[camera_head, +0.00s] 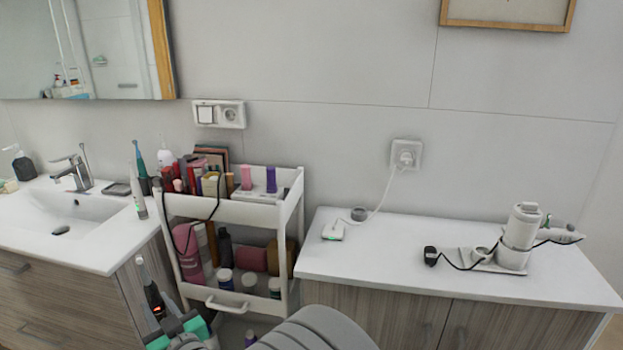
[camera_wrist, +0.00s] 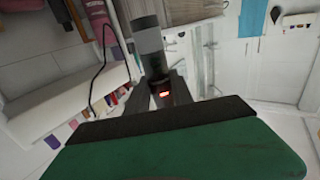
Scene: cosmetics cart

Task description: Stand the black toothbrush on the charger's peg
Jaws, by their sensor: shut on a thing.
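The black toothbrush (camera_head: 153,295) is at the lower left of the head view, tilted, with a small red light on its handle. My gripper (camera_head: 172,328) is shut on its lower part and holds it in front of the cart. In the wrist view the dark toothbrush handle (camera_wrist: 150,45) stands out beyond the gripper (camera_wrist: 163,97), the red light between the fingers. A small white device with a green light (camera_head: 333,231), apparently the charger, lies on the right counter, its cable running to the wall socket. I cannot make out its peg.
A white cart (camera_head: 245,212) full of bottles and cosmetics stands between the sink counter (camera_head: 105,255) and the right counter (camera_head: 390,265). A small grey round object (camera_head: 359,213) lies by the charger. A white appliance (camera_head: 519,235) stands farther right.

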